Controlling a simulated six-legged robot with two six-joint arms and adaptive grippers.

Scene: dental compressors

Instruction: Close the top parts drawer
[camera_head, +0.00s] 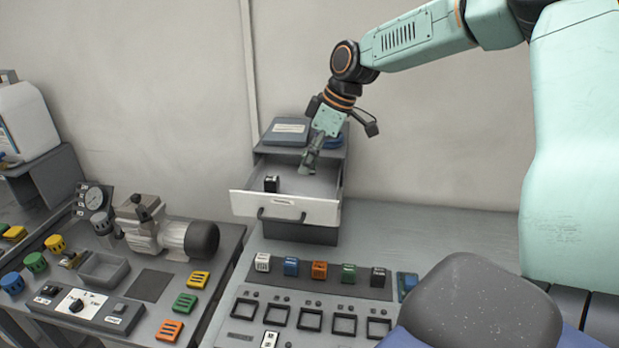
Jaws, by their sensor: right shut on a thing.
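The top parts drawer (315,211) is pulled open from the grey cabinet (345,160) against the wall. Its front is white with a dark bar handle (281,215). A small black and white block (271,184) lies inside, at the left near the front. My right gripper (306,170) points down over the drawer's inside, behind its front panel and right of the block. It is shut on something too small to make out. Whether its tips touch the drawer floor is unclear. My left gripper is not in view.
A grey box (287,130) and a blue round item (333,141) are on the cabinet top. A row of coloured blocks (320,270) stands in front of the drawer. A compressor (165,235) is at left. Bench right of the cabinet is clear.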

